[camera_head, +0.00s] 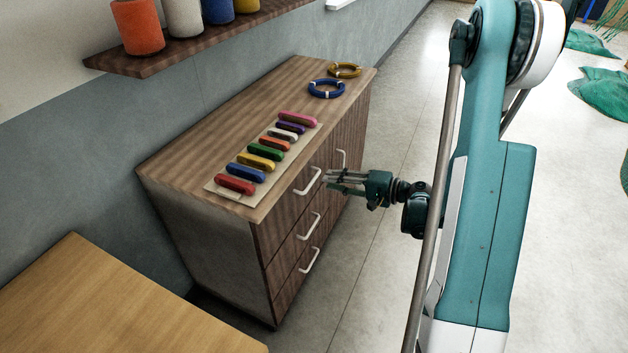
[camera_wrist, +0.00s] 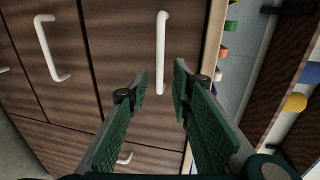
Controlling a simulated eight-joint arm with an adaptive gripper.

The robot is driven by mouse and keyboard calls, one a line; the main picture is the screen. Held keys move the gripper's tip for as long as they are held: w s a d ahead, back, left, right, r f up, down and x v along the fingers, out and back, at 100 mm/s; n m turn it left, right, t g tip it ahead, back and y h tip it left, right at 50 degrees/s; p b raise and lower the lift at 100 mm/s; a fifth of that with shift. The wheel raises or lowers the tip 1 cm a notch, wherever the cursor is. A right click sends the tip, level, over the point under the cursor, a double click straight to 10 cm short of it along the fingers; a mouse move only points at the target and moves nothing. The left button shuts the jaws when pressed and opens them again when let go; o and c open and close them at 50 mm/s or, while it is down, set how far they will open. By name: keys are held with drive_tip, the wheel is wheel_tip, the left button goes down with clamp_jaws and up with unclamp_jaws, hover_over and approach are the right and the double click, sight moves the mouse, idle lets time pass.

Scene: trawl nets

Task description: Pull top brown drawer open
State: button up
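The brown cabinet (camera_head: 215,235) has a column of drawers with white bar handles. The top brown drawer (camera_head: 287,208) looks shut, with its white handle (camera_head: 308,181) just under the cabinet top. My gripper (camera_head: 332,180) is in front of the cabinet, a little right of that handle. In the wrist view my gripper (camera_wrist: 160,85) is open, with a green pad on each side. The top drawer handle (camera_wrist: 163,50) shows between and beyond the fingertips. I see no contact, and nothing is held.
Several coloured bars (camera_head: 264,163) and two rings (camera_head: 326,88) lie on top. A wooden table (camera_head: 110,300) is at front left.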

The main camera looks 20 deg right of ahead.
sight(314, 178)
drive_tip(key=shift+w+a, duration=0.1)
drive_tip(key=shift+b+x, duration=0.6)
drive_tip(key=shift+x, duration=3.15)
clamp_jaws()
